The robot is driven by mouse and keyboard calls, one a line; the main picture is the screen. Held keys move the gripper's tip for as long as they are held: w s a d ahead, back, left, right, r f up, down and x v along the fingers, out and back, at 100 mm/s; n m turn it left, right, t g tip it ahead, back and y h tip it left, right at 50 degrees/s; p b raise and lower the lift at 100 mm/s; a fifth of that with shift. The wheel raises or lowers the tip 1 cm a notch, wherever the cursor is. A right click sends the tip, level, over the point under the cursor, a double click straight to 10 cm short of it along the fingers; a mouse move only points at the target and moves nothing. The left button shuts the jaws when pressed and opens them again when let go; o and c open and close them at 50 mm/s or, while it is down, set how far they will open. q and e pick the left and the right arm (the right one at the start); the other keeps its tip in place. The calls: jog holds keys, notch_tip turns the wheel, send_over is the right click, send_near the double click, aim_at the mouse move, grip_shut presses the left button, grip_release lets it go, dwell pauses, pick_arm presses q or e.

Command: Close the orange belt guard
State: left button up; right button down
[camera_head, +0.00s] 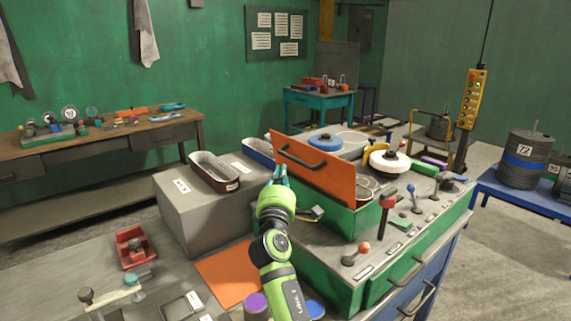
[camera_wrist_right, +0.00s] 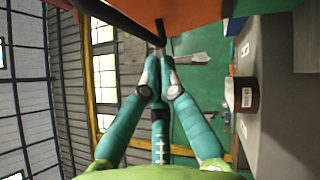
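The orange belt guard (camera_head: 335,181) stands raised on the green machine housing (camera_head: 353,222), with pulleys behind it. A dark bar handle (camera_head: 301,158) is on its near face. My right gripper (camera_head: 280,171) is beside the guard's left part, near the handle's left end. In the right wrist view its teal fingers (camera_wrist_right: 159,62) come together at the tips, with nothing visible between them. The orange guard (camera_wrist_right: 190,12) and the dark handle (camera_wrist_right: 122,22) show just beyond the tips; I cannot tell whether they touch. My left gripper is out of view.
A blue pulley (camera_head: 325,141) and a white pulley (camera_head: 389,160) sit behind the guard. A red-topped lever (camera_head: 387,203) and knobs stand on the right deck. A brown tray (camera_head: 214,171) stands on the grey block at left. An orange sheet (camera_head: 228,274) lies below.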

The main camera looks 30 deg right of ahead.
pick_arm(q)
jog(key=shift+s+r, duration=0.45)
pick_arm(e)
jog(key=shift+d+r, duration=0.3)
jog(key=shift+d, duration=0.5)
pick_arm(q)
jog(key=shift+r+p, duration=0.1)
jog(key=shift+p, duration=0.2)
pick_arm(e)
jog(key=shift+r, duration=0.1)
